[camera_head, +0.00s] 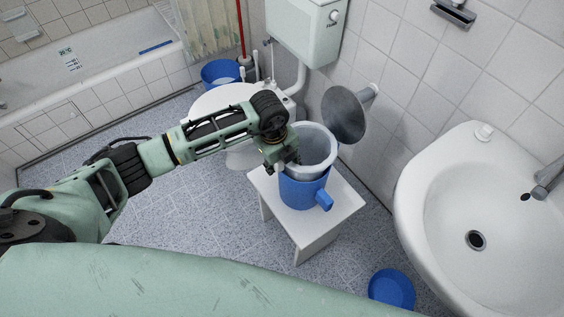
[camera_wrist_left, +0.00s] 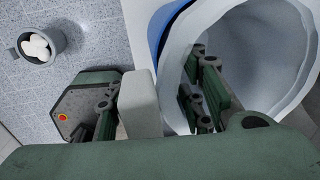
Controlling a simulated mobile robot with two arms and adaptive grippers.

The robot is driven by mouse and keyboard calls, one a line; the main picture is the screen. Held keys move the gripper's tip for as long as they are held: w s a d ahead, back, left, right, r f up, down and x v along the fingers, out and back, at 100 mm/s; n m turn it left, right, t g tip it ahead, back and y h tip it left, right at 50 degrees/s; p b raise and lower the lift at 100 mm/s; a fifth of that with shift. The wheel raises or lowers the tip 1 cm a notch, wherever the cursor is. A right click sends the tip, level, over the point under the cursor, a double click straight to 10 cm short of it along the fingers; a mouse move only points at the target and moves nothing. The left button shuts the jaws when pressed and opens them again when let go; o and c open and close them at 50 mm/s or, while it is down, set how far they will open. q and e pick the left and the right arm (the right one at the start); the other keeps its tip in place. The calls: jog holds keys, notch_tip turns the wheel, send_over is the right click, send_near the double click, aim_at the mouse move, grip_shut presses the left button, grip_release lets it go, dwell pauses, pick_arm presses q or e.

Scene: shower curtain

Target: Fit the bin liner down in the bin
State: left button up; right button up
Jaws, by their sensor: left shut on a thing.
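The blue bin (camera_head: 300,194), with a handle at its front right, stands on a white stool (camera_head: 262,192). The pale grey bin liner (camera_head: 322,140) sits in the bin's mouth, with its wide rim standing clearly above the bin. My left gripper (camera_head: 292,158) is at the liner's left rim and shut on it. In the left wrist view the open mouth of the liner (camera_wrist_left: 262,48) fills the right side, and a strip of the blue bin (camera_wrist_left: 165,22) shows beside it. One finger reaches inside the liner; how deep the liner's bottom sits is hidden. My right gripper is not in view.
A toilet (camera_head: 225,98) stands behind the stool, and a round disc (camera_head: 346,114) on a wall arm is close behind the bin. A sink (camera_head: 440,190) is at the right. A blue bowl (camera_head: 392,288) lies on the floor. The floor left of the stool is free.

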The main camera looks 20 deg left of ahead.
pick_arm(q)
jog(key=shift+f+b, duration=0.35)
jog(key=shift+f, duration=0.25)
jog(key=o, duration=1.5)
jog(key=r, duration=0.4)
jog(key=s+r, duration=0.1)
jog(key=r, duration=0.2)
jog(key=a+r, duration=0.1)
jog(key=r, duration=0.3)
jog(key=shift+s+r, duration=0.15)
jog(key=shift+r, duration=0.15)
jog(key=shift+a+r+p, duration=0.1)
jog(key=shift+r+p, duration=1.4)
jog(key=shift+r, duration=0.75)
jog(key=shift+f, duration=0.1)
